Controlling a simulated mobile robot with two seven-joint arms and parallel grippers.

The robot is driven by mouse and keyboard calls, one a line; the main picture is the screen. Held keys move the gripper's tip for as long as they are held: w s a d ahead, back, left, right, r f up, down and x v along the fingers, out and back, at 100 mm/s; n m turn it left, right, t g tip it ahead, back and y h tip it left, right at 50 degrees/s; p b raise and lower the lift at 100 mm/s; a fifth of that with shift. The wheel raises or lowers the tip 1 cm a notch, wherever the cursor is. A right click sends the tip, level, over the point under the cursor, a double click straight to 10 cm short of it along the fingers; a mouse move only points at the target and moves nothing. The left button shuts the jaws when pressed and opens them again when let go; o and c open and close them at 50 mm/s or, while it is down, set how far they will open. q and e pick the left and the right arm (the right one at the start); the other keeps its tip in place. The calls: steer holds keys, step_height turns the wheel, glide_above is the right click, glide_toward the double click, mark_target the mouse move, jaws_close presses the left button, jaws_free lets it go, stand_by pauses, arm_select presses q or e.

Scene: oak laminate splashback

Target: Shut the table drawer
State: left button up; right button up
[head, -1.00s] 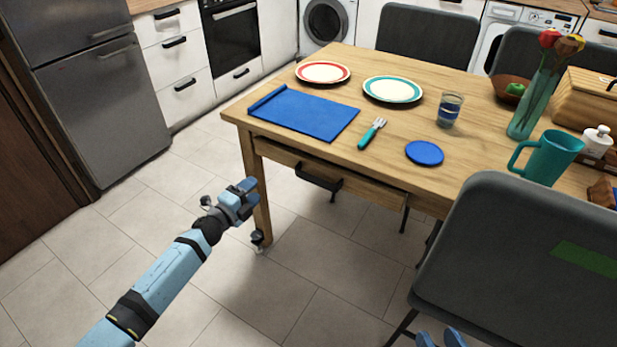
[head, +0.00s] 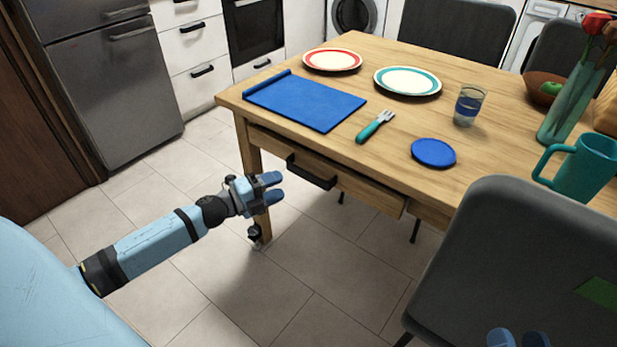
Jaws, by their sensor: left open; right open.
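The wooden table drawer (head: 365,192) sits under the near edge of the table (head: 330,140). Its front stands out a little from the table frame at its right end, so it looks slightly open. The dark bar handle (head: 311,173) is on the drawer front. My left gripper (head: 273,188) is open and empty, in front of the table's near left leg and to the left of the handle, apart from it in the picture. My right gripper (head: 517,340) shows only its blue fingertips at the bottom edge, open, in front of the grey chair.
A grey chair (head: 520,250) stands at the near right, close to the drawer's right end. On the table are a blue mat (head: 305,100), two plates, a fork, a blue disc, a glass, a teal mug (head: 583,168) and a vase. The tiled floor in front is clear.

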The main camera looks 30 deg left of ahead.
mark_target(304, 176)
arm_select(q)
steer(key=b+x, duration=0.1)
steer(key=x, duration=0.7)
steer(key=shift+w+d, duration=0.2)
steer(key=shift+w, duration=0.15)
arm_select(e)
step_height(304, 176, down, 2)
steer(key=shift+w+a+f+g, duration=0.1)
steer(key=shift+w+f+g, duration=0.1)
steer(key=shift+g, duration=0.3)
